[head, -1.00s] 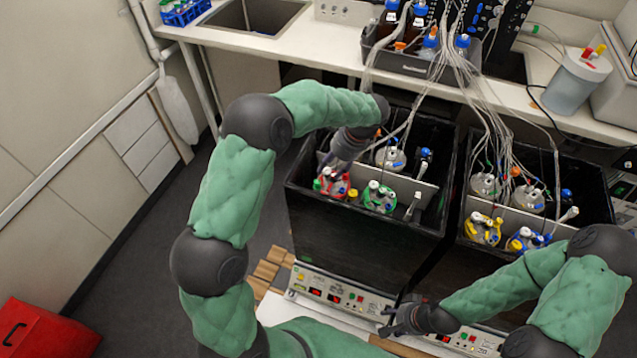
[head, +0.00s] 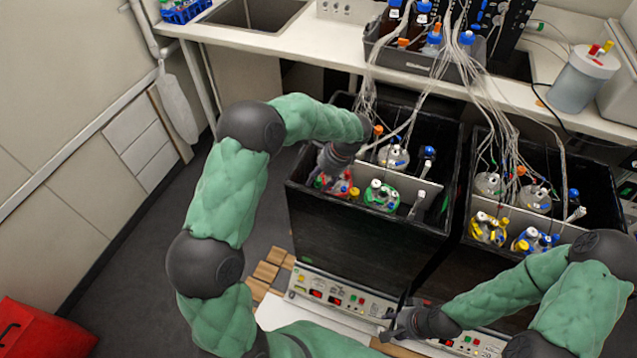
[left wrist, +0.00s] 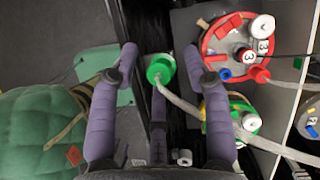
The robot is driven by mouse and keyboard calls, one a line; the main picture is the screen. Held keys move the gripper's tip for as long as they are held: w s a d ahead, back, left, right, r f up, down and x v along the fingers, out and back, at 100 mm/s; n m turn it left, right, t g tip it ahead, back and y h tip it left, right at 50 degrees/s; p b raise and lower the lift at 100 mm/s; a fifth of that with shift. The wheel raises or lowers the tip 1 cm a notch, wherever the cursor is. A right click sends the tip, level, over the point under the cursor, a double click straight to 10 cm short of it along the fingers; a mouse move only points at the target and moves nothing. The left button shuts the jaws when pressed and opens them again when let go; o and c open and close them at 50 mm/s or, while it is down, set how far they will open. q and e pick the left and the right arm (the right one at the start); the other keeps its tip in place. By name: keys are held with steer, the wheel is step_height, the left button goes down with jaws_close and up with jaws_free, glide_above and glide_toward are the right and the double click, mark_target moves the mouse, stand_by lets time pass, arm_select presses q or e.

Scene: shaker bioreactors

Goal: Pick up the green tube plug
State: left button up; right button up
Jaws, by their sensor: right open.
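The green tube plug (left wrist: 160,68) shows in the left wrist view as a round green cap with a pale centre, a pale tube running from it to the right. It lies between the two purple-grey fingers of my left gripper (left wrist: 161,55), which are spread with a gap on each side. In the head view my left gripper (head: 328,166) is over the front left of the left black box (head: 365,228), and the plug cannot be made out there. My right gripper (head: 396,326) is open and empty in front of the boxes, low down.
A red-ringed vessel (left wrist: 238,45) and a green-ringed vessel (left wrist: 232,118) stand close to the right of my left gripper. A second black box (head: 500,252) with yellow-ringed and blue-ringed vessels stands to the right. Many tubes hang from the bench (head: 530,105) into both boxes.

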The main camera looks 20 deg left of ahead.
arm_select(q)
steer(key=c, duration=0.6)
steer(key=shift+w+r, duration=0.1)
steer(key=shift+r, duration=0.05)
